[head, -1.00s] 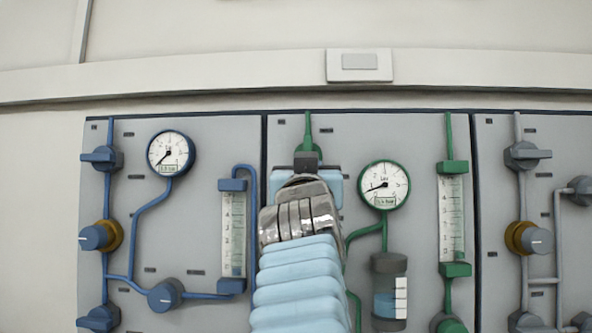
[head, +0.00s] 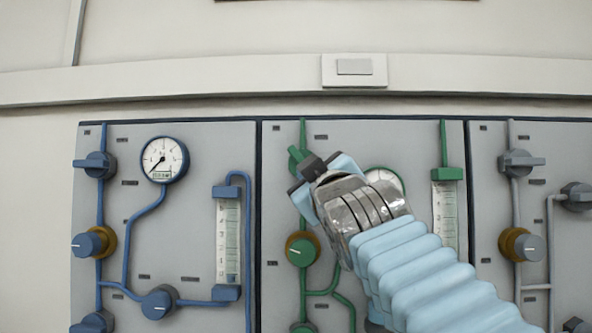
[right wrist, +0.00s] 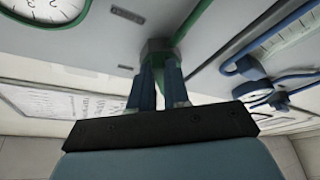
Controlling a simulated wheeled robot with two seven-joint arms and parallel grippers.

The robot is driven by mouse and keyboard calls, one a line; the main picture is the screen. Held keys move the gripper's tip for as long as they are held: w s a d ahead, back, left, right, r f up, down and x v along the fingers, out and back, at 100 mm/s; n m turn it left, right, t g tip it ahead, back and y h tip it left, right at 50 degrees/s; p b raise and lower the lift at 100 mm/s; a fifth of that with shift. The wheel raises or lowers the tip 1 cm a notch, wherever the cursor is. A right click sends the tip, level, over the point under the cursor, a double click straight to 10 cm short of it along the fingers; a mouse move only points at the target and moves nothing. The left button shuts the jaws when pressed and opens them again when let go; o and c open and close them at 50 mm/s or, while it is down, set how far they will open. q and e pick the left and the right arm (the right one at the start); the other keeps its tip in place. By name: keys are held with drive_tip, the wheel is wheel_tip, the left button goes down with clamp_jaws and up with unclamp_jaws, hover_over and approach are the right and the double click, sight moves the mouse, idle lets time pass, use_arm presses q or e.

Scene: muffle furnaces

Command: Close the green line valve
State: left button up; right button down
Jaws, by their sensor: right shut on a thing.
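The green line valve (head: 296,156) is at the top of the middle panel on the green pipe. Its green handle shows just past my right gripper (head: 305,180), tilted, and the rest is hidden behind the gripper. The right wrist view shows the valve's green body and stem (right wrist: 158,50) between the two blue fingers (right wrist: 158,85). My right gripper is shut on the handle, with its wrist tilted and the arm running to the lower right. My left gripper is not in view.
The green gauge (head: 386,181) is partly hidden by my arm. A green knob with a yellow collar (head: 300,250) sits below the valve. A green flow tube (head: 445,215) is to the right. The blue-line panel (head: 200,280) is left and a grey-line panel (head: 575,250) right.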

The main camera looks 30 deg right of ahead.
drive_tip(key=n+g+y, duration=0.1)
drive_tip(key=n, duration=0.2)
drive_tip(key=r+n+y, duration=0.1)
drive_tip(key=n, duration=0.3)
drive_tip(key=r+n+g+y+p, duration=0.1)
drive_tip(key=n, duration=0.3)
drive_tip(key=shift+s+d+g, duration=0.2)
drive_tip(key=shift+d+g, duration=0.1)
drive_tip(key=shift+d, duration=0.1)
drive_tip(key=shift+n, duration=0.3)
drive_tip(key=c, duration=1.1)
unclamp_jaws()
drive_tip(key=s+a+b, duration=0.2)
drive_tip(key=s, duration=1.1)
drive_tip(key=shift+s, duration=0.35)
drive_tip(key=shift+a, duration=0.1)
